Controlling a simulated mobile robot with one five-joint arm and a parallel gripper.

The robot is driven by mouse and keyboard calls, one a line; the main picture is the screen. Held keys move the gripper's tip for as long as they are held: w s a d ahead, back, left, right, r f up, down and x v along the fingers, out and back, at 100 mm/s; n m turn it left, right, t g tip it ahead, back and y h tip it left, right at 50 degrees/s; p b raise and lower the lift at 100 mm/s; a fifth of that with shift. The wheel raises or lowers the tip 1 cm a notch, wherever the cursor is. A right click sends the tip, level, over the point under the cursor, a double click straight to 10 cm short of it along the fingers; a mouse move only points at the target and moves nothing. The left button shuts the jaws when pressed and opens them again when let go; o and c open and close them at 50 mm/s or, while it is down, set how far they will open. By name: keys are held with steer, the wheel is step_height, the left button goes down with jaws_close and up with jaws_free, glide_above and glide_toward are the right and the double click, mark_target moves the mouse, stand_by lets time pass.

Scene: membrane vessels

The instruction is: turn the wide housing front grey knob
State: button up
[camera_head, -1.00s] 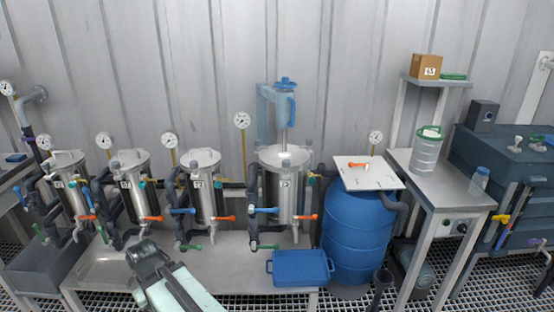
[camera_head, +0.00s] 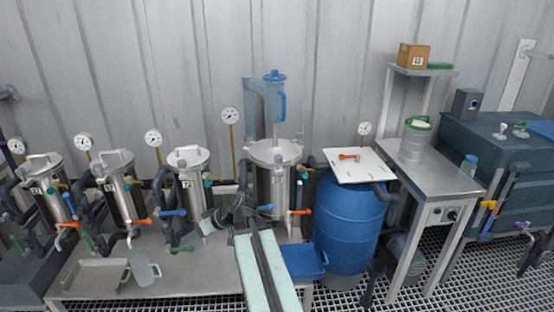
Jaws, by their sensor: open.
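The wide housing (camera_head: 268,185) is a steel cylinder with a broad lid (camera_head: 275,152), standing on the bench in the middle of the head view. Small grey knobs sit around the lid's rim; the front one is too small to tell clearly. My gripper (camera_head: 222,214) is open and empty, low in front of the housing's left side. My arm hides part of the housing's lower front and its piping.
Narrower steel housings (camera_head: 188,190) with valves stand to the left. A blue barrel (camera_head: 348,225) with a white board (camera_head: 345,175) stands to the right. A blue tray (camera_head: 305,262), a grey tray (camera_head: 95,274) and a clear jug (camera_head: 145,270) are on the bench.

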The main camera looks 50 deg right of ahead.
steer(key=s+d+r+m+t+h, duration=0.1)
steer(key=d+r+t+h, duration=0.2)
steer(key=d, duration=0.7)
steer(key=s+d+r+t, duration=0.1)
steer(key=d+r+t, duration=0.2)
steer(key=d+r, duration=0.45)
steer(key=m+t+h, duration=0.3)
steer(key=h, duration=0.3)
glide_toward(279, 155)
steer(key=x, duration=0.9)
steer(key=shift+w+a+f, duration=0.15)
steer(key=shift+w+f, duration=0.25)
jaws_close()
steer(key=shift+n+y, duration=0.5)
steer(key=shift+y, duration=0.1)
steer(key=shift+n+t+y, duration=0.3)
steer(key=shift+y, duration=0.2)
